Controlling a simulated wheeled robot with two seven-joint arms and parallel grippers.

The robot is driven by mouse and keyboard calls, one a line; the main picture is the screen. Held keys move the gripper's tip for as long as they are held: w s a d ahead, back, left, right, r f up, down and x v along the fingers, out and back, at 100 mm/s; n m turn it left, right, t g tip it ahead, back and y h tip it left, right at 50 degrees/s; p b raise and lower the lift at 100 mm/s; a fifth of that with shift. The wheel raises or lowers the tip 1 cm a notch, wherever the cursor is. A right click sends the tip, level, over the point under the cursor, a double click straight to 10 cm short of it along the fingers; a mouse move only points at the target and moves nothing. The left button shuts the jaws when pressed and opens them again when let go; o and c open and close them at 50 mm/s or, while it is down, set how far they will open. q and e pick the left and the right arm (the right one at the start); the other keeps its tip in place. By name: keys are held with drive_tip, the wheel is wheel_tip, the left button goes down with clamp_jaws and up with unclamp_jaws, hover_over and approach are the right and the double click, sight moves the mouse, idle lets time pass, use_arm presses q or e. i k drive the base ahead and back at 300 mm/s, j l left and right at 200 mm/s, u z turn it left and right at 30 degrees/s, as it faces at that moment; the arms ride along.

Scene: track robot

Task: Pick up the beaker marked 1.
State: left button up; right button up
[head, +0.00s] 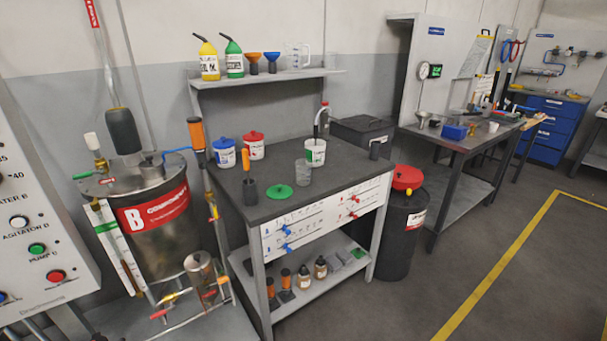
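Neither of my grippers is in view.
Near the beaker are a green lid (279,192), an orange-handled tool in a dark holder (249,190), and blue-lidded (224,153) and red-lidded (254,147) white pots. A large metal tank (155,215) stands left. Open floor (440,275) lies right of the bench.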

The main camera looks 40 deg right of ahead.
sight(303, 173)
drive_tip(key=z, duration=1.4)
